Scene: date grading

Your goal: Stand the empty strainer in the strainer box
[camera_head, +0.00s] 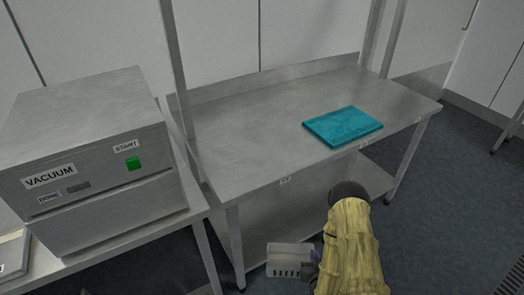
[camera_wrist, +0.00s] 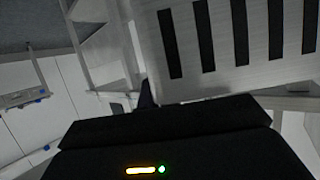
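A light grey slotted strainer (camera_head: 290,249) is at the bottom middle of the head view, below the level of the tabletop and in front of the table. My gripper (camera_head: 313,256) is at its right end and appears shut on it. In the wrist view the strainer (camera_wrist: 218,50) fills the upper right, close to the camera, with its dark slots showing. One dark finger (camera_wrist: 147,95) shows at its lower left edge; the other finger is hidden. The inside of the strainer cannot be seen. I cannot make out a strainer box in either view.
A steel table (camera_head: 245,135) with a lower shelf stands ahead. A flat teal tray or board (camera_head: 343,126) lies at its right; the rest of its top is clear. A vacuum machine (camera_head: 95,165) with a green button stands on a bench at the left. Open floor (camera_head: 440,200) lies right.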

